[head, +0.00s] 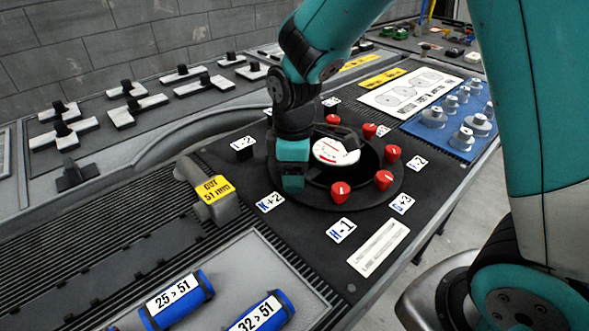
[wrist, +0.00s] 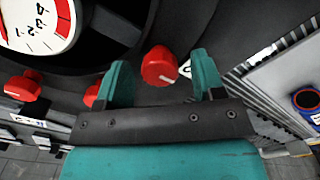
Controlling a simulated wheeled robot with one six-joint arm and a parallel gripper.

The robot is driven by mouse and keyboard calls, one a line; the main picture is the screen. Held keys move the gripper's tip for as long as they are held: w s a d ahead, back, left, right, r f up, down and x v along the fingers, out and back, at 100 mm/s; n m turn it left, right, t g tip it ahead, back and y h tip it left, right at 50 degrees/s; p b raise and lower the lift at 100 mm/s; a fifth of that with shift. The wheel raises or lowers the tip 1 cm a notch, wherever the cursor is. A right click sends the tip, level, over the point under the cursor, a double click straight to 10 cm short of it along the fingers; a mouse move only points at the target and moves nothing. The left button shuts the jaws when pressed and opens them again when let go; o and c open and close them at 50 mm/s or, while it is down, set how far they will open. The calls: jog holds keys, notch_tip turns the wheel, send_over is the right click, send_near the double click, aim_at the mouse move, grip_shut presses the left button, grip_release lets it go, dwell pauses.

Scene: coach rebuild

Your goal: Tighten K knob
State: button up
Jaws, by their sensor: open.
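My gripper (head: 292,182) is at the near left edge of a black round fixture (head: 347,195), above the card marked K +2 (head: 270,202). My own arm hides the knob there in the head view. In the wrist view my gripper (wrist: 162,78) is open, with teal fingers apart. A red knob (wrist: 159,65), likely the K knob, lies between and slightly beyond the fingertips. I cannot tell whether they touch it. Other red knobs (head: 341,190) stand around the ring. A white dial with red marks (head: 336,152) sits in the middle.
A grey fitting with a yellow tag reading OUT 51 mm (head: 214,190) stands close left of my gripper. Blue cylinders marked 25>51 (head: 176,300) and 32>51 (head: 262,314) lie in front. A blue tray (head: 458,151) with several grey knobs is at right.

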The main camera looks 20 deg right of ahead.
jog(key=c, duration=0.9)
jog(key=shift+r+m, duration=0.1)
jog(key=shift+m, duration=0.2)
jog(key=m+p, duration=0.2)
jog(key=m, duration=0.1)
jog(key=m+p, duration=0.2)
jog(key=m, duration=0.3)
jog(key=m+p, duration=0.2)
jog(key=m, duration=0.2)
jog(key=shift+w, duration=0.1)
jog(key=m+p, duration=0.1)
jog(key=m, duration=0.4)
jog(key=shift+m, duration=0.3)
